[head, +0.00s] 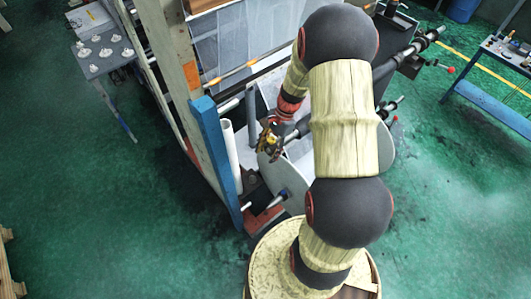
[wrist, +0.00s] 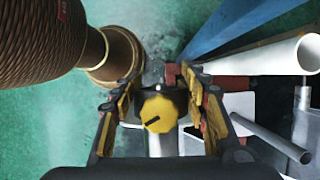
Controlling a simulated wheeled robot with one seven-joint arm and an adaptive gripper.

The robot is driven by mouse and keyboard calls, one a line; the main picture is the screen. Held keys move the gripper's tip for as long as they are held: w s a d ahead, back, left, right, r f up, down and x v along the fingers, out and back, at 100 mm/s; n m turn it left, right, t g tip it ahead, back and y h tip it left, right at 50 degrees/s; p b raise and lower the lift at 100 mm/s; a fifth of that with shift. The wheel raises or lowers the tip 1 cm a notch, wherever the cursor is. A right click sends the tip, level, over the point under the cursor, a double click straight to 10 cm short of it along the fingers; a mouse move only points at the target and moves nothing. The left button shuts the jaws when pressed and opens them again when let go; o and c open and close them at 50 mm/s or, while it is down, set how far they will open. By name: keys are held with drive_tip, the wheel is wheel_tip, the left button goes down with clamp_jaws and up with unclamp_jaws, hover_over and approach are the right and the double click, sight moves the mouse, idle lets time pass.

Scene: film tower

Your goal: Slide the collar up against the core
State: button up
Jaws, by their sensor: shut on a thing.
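A yellow round piece (wrist: 160,113) with a dark slot sits between the fingers of my gripper (wrist: 160,82) in the wrist view. It looks like the collar or its knob. My gripper is shut on it; the fingers hide its sides. In the head view my gripper (head: 270,140) is beside the machine's shafts, with a small yellow spot between its fingers. A white tube (head: 230,157), possibly the core, stands by the blue post in the head view. In the wrist view a white tube (wrist: 255,60) with an open end lies at upper right. Whether collar and core touch cannot be told.
A blue post (head: 216,160) rises left of my gripper. Large grey discs (head: 297,187) are close below it. A brown ribbed cylinder (wrist: 40,40) fills the wrist view's upper left. A side table (head: 100,50) with white parts stands far left. Green floor is open at left.

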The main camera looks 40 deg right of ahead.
sight(288, 138)
drive_tip(key=shift+w+d, duration=0.1)
drive_tip(key=shift+d, duration=2.2)
drive_tip(key=shift+w+d, duration=0.1)
drive_tip(key=shift+d, duration=2.75)
drive_tip(key=o, duration=1.5)
drive_tip(key=shift+c, duration=0.2)
drive_tip(key=shift+f, duration=0.1)
drive_tip(key=v, duration=1.2)
drive_tip(key=shift+a, duration=0.1)
